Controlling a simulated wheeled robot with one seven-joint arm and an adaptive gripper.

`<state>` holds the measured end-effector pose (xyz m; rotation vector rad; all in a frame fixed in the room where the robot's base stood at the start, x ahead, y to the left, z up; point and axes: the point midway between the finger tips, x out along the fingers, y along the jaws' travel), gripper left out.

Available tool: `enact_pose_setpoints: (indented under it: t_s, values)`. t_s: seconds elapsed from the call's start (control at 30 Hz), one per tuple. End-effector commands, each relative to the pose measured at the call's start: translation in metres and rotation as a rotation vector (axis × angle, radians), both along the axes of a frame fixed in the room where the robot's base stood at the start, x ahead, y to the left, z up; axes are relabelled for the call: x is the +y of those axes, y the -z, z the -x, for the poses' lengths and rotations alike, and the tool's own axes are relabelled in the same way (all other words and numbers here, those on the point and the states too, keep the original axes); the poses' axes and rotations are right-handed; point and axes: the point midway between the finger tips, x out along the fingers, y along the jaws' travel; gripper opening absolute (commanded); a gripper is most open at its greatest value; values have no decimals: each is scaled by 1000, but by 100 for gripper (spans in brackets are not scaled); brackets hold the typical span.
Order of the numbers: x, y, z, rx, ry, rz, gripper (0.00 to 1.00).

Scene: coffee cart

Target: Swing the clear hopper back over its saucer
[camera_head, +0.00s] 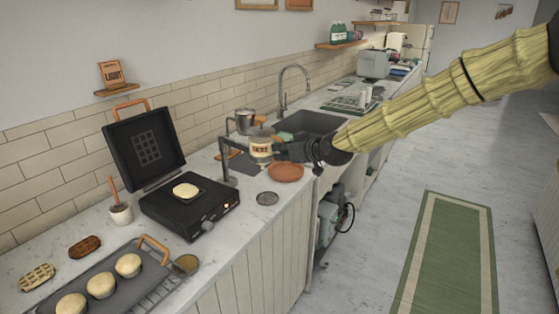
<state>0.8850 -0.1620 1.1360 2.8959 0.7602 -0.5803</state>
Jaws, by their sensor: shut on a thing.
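The clear hopper (261,148), a small jar-like vessel with a printed label, hangs from the arm of a dark stand (224,160) on the counter. My gripper (277,149) reaches in from the right and is shut on the hopper at its right side. The fingers are small and dark here, so the exact contact is hard to see. A terracotta saucer (286,174) lies on the counter below my gripper, to the right of and lower than the hopper in the picture. The hopper appears off to the saucer's left side.
A small dark disc (267,199) lies near the counter's front edge. An open waffle iron (190,208) stands left of the stand. A metal pot (244,119) and the sink (312,121) are behind. A tray (125,262) with several buns is at front left.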

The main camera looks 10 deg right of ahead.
Motion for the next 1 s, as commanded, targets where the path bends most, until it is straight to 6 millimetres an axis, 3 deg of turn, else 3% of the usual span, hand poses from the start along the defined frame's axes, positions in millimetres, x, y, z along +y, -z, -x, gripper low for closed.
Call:
enact_pose_setpoints:
  t_s: [0.3, 0.83, 0.87, 0.9, 0.97, 1.0]
  values:
    - [-15, -2, -25, -1, -7, -5, 0]
    - [-20, -5, -31, -7, -4, -6, 0]
    - [-21, -5, -31, -7, -3, -5, 17]
    - [-21, -5, -32, -7, -3, -5, 24]
    - [-20, -5, -31, -7, -4, -6, 34]
    - [-19, -5, -31, -7, -5, -5, 34]
